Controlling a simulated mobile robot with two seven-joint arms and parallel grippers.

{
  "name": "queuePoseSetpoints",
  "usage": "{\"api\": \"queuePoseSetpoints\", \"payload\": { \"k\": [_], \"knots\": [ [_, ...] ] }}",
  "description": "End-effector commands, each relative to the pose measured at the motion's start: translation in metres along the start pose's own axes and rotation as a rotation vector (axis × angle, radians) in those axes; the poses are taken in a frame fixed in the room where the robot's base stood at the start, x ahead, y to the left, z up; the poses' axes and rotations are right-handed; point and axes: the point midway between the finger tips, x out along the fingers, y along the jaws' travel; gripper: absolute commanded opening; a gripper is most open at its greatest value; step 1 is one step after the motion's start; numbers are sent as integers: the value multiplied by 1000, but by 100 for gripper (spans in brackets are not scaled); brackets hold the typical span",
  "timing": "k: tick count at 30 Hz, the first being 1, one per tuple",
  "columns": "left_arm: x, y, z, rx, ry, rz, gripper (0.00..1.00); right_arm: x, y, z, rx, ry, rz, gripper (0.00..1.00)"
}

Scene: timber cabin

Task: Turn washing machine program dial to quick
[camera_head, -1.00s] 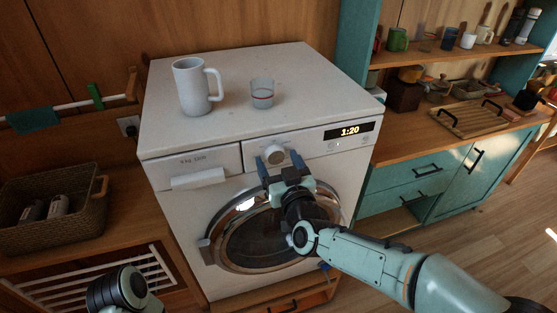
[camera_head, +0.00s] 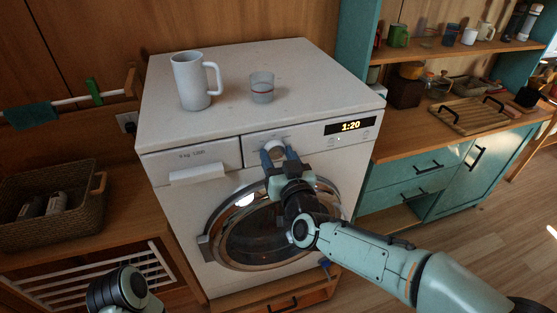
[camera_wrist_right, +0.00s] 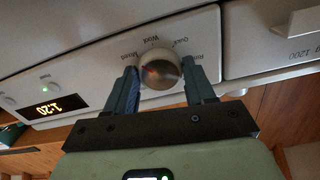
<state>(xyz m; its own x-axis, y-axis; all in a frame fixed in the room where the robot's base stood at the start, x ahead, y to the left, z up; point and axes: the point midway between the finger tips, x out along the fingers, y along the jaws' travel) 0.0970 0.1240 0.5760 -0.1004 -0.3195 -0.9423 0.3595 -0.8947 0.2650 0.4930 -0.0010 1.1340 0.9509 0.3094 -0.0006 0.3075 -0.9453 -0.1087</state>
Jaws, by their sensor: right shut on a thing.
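The washing machine (camera_head: 190,232) is white, with a round door below its control panel. Its program dial (camera_head: 275,147) is on the panel, partly hidden by my right gripper (camera_head: 277,158). In the right wrist view the dial (camera_wrist_right: 160,69) is a round silver knob between the two blue fingers of my right gripper (camera_wrist_right: 160,76), which are shut on it. Labels around the dial include Mixed, Wool, Quick and one starting with R, all upside down in that view. The display (camera_head: 350,126) reads 1:20. My left gripper is not in view; only part of my left arm shows.
A white mug (camera_head: 194,82) and a small glass (camera_head: 262,88) stand on the machine's top. A wicker basket (camera_head: 50,215) is at the left. A wooden counter (camera_head: 410,142) with teal drawers stands at the right. The detergent drawer (camera_head: 195,160) is left of the dial.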

Motion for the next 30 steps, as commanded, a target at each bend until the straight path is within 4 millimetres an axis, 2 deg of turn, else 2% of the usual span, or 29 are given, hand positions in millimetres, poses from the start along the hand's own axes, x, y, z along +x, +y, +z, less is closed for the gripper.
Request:
{"api": "queuePoseSetpoints", "payload": {
  "k": [13, 30],
  "knots": [
    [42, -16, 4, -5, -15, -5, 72, 0, 0, 3, 392, 2, 1, 24],
    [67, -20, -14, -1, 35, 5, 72, 0, -1, 2, 934, 1, 1, 24]
  ]
}}
